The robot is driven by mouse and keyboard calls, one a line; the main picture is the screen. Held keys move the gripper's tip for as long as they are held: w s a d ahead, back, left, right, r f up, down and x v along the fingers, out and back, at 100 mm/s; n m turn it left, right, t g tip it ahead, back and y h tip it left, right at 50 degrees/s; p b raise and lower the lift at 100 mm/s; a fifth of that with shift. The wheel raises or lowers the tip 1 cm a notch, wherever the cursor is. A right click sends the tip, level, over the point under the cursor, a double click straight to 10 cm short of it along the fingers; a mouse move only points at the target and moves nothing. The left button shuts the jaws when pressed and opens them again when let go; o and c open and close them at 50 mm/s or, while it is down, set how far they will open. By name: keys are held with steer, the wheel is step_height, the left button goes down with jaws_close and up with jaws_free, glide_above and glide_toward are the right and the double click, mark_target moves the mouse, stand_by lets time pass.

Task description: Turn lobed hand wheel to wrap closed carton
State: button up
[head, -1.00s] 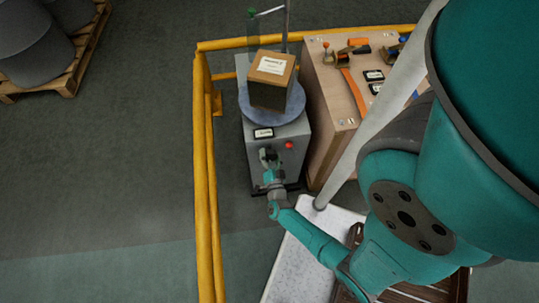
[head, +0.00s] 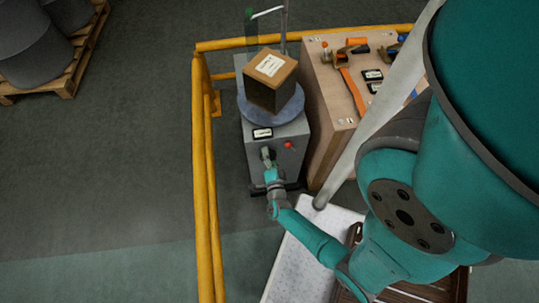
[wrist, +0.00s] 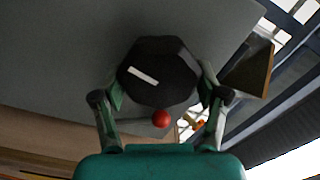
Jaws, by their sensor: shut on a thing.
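The lobed hand wheel (wrist: 165,85) is black with a white bar mark and fills the middle of the wrist view. My gripper (wrist: 160,92) has one finger on each side of it and is shut on it. In the head view my gripper (head: 268,163) is at the front face of the grey machine (head: 283,150), and mostly hides the wheel. The closed brown carton (head: 271,84), with a white label on top, sits on the round blue-grey turntable (head: 262,117), turned at an angle to the machine.
A red button (head: 288,145) is on the machine front near the wheel; it also shows in the wrist view (wrist: 161,119). A yellow rail (head: 204,190) runs along the left. A wooden cabinet (head: 325,120) stands close at the right. Open floor lies left of the rail.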

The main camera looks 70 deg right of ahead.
steer(key=o, duration=1.2)
steer(key=shift+d, duration=0.1)
steer(key=shift+c, duration=0.2)
steer(key=v, duration=1.2)
